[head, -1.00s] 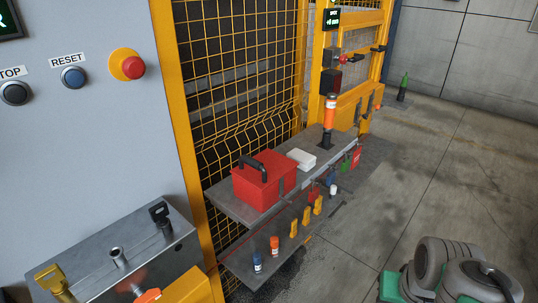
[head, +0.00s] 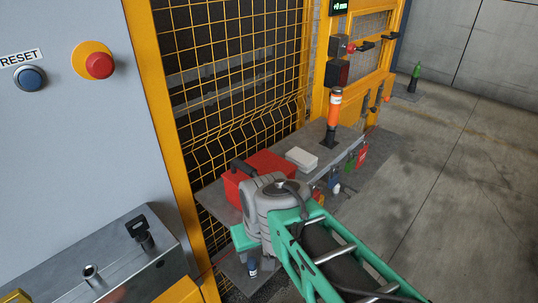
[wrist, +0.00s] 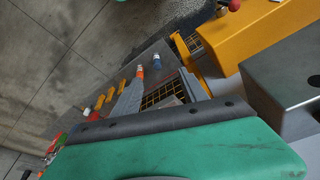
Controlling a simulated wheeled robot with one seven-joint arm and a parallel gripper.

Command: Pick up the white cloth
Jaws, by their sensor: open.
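The white cloth (head: 301,158) appears as a flat, pale, folded block on the upper grey shelf (head: 217,199), just right and behind the red toolbox (head: 265,166). My gripper (head: 244,240) is in front of the shelf's near left end, apart from the cloth and empty as far as I can see. Its fingertips are mostly hidden behind my wrist in the head view. In the wrist view its green body and dark bar fill the lower part. I cannot make out the cloth there.
An orange post (head: 335,108) stands on the shelf beyond the cloth. Tags and small items hang along the shelf's front edge (head: 345,168). Yellow mesh fencing (head: 235,80) rises behind. A grey metal box (head: 95,265) is at lower left. Open floor (head: 460,190) lies to the right.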

